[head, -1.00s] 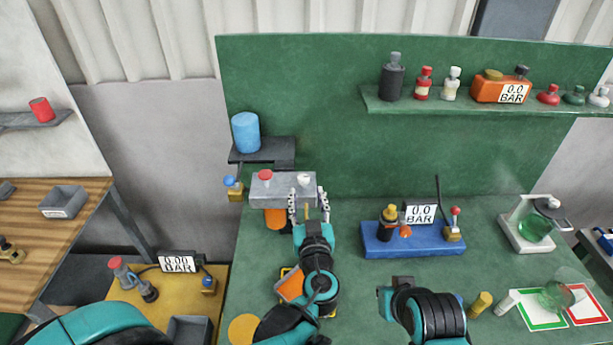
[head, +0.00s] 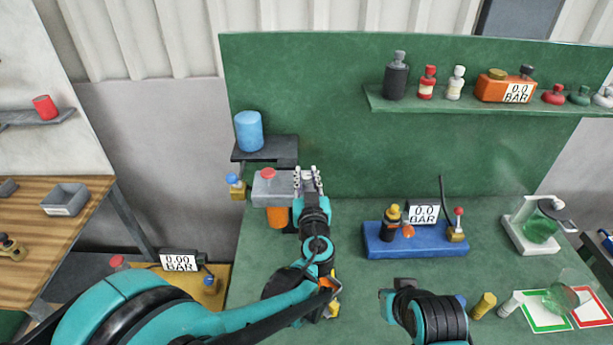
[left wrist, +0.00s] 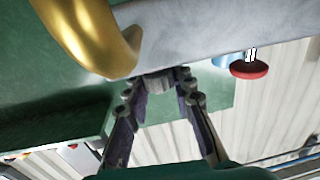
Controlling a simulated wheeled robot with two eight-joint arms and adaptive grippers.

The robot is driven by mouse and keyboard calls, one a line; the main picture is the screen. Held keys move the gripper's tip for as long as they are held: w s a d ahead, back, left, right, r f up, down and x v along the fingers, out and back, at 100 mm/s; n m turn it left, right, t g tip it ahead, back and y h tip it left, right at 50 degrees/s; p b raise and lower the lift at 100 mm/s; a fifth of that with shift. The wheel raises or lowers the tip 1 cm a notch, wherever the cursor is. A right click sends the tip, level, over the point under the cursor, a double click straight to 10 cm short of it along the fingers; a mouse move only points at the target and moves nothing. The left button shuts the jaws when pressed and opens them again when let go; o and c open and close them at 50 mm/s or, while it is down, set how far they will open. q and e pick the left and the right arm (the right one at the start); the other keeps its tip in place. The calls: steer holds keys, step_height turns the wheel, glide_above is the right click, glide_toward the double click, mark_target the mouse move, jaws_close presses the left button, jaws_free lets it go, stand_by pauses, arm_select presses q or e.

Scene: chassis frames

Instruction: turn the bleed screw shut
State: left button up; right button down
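A grey block (head: 272,190) with a red cap (head: 267,173) on its top left stands at the left of the green bench. My left gripper (head: 308,174) is at the block's right end. In the left wrist view, a small ribbed grey knob (left wrist: 158,82), which looks like the bleed screw, sits at the block's edge between the two fingertips (left wrist: 158,88). The fingers appear closed on its two sides. Head view hides most of it behind the fingers. My right arm (head: 435,315) is low at the bottom; its fingertips cannot be made out.
A blue base with a gauge (head: 423,214) stands to the right. A blue cylinder (head: 249,131) sits on a dark shelf behind left. A gold bent pipe (left wrist: 95,30) is close beside the block. The bench between block and blue base is clear.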

arm_select(q)
jaws_close()
steer(key=shift+a+h, duration=0.1)
steer(key=shift+h, duration=0.2)
steer(key=m+h, duration=0.2)
steer(key=shift+a+h, duration=0.1)
steer(key=shift+h, duration=0.2)
steer(key=m+h, duration=0.1)
steer(key=h, duration=0.1)
steer(key=m+g+h+b, duration=0.1)
steer(key=m+h, duration=0.1)
steer(key=h, duration=0.1)
steer(key=shift+w+m, duration=0.1)
steer(key=shift+m, duration=0.2)
steer(key=m+g+h, duration=0.2)
steer(key=h, duration=0.1)
steer(key=m+g+h, duration=0.3)
steer(key=h, duration=0.1)
steer(key=shift+b, duration=0.4)
steer(key=shift+m+g, duration=0.3)
